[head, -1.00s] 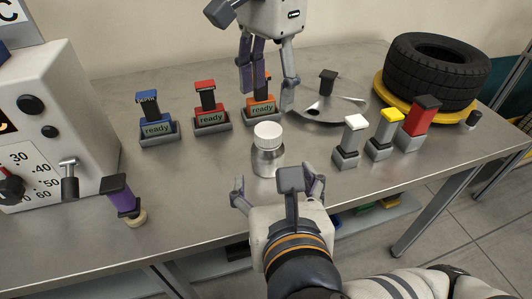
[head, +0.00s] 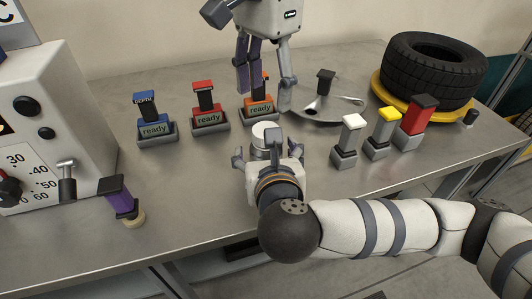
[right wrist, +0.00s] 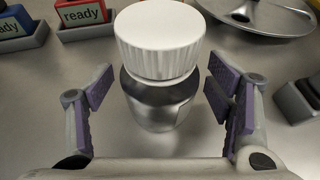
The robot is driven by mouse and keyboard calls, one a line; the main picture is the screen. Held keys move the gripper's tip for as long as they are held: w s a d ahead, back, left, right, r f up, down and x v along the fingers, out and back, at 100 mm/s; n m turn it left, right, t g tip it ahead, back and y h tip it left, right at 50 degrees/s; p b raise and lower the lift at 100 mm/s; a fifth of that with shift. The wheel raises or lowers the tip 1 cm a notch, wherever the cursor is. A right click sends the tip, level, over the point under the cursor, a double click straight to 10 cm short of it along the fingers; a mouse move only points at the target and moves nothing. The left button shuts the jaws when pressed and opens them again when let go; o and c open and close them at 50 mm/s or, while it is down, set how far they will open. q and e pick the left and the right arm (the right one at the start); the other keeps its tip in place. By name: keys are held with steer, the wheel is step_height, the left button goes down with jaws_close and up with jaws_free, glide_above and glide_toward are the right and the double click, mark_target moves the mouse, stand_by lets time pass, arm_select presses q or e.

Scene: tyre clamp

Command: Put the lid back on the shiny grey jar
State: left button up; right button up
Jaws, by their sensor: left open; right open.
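The shiny grey jar (head: 257,148) stands upright mid-table; in the right wrist view the jar (right wrist: 158,108) is straight ahead. A white ribbed lid (right wrist: 160,42) sits on top of it, also seen in the head view (head: 265,128). I cannot tell whether the lid is fully seated. My right gripper (head: 267,153) is open at the near side of the jar, one finger on each side and apart from it. My left gripper (head: 264,97) is open and empty, hanging fingers-down behind the jar, close by the orange "ready" block (head: 260,110).
Blue (head: 155,128) and red (head: 209,120) "ready" blocks stand left of the left gripper. White (head: 347,140), yellow (head: 382,133) and red (head: 418,120) blocks stand to the right. A metal dish (head: 340,108) and a tyre (head: 435,72) lie behind.

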mark_target(266, 126)
jaws_close()
arm_select(q)
steer(key=n, duration=1.3)
steer(key=shift+n, duration=0.4)
steer(key=n, duration=0.4)
steer(key=shift+f, duration=0.15)
step_height(266, 126, down, 8)
steer(key=shift+r, duration=0.1)
